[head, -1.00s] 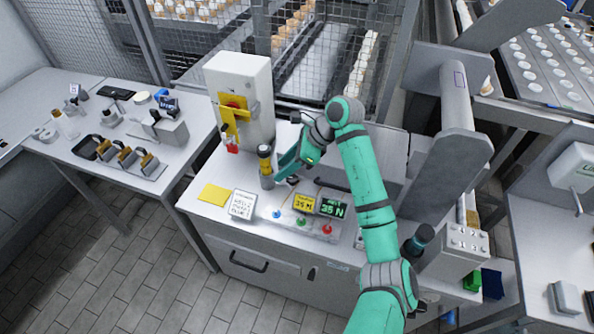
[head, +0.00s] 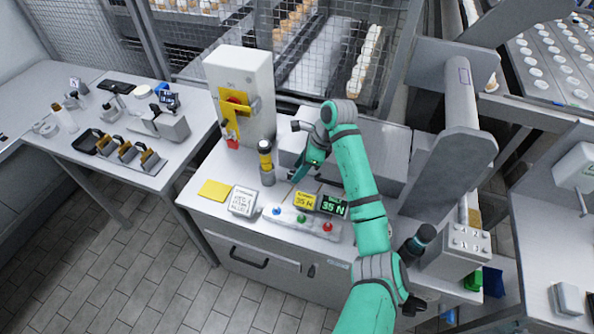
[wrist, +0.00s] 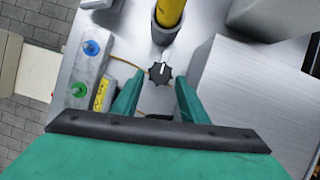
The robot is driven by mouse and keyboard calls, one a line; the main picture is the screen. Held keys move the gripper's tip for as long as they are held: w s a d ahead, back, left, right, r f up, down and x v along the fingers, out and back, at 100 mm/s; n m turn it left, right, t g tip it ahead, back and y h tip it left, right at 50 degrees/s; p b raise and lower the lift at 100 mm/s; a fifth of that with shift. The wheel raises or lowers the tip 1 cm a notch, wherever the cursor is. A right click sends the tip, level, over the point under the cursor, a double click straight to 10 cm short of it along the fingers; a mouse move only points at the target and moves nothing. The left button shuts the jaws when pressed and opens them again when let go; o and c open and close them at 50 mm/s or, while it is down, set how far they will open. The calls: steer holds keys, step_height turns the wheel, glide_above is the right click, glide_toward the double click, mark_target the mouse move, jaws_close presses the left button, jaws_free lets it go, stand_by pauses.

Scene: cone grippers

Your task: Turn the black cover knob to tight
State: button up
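The black cover knob (wrist: 160,73) is a small scalloped dial with a white pointer line, seen from above in the wrist view. Its pointer aims toward the top of that picture. My gripper (wrist: 157,92) is open, with one teal finger to the lower left of the knob and one to the lower right. I cannot tell whether either finger touches it. In the head view my gripper (head: 297,174) points down over the bench, and I cannot make out the knob clearly there.
A yellow-and-black post in a grey holder (head: 267,176) stands close left of my gripper. A button panel (head: 287,223) with blue, green and red buttons and two 35 N displays lies in front. A grey box (wrist: 255,105) is close on the right in the wrist view.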

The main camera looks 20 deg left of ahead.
steer(key=shift+s+a+f, duration=0.1)
steer(key=shift+a+f, duration=0.4)
steer(key=shift+f, duration=0.15)
steer(key=c, duration=0.8)
steer(key=shift+o, duration=0.2)
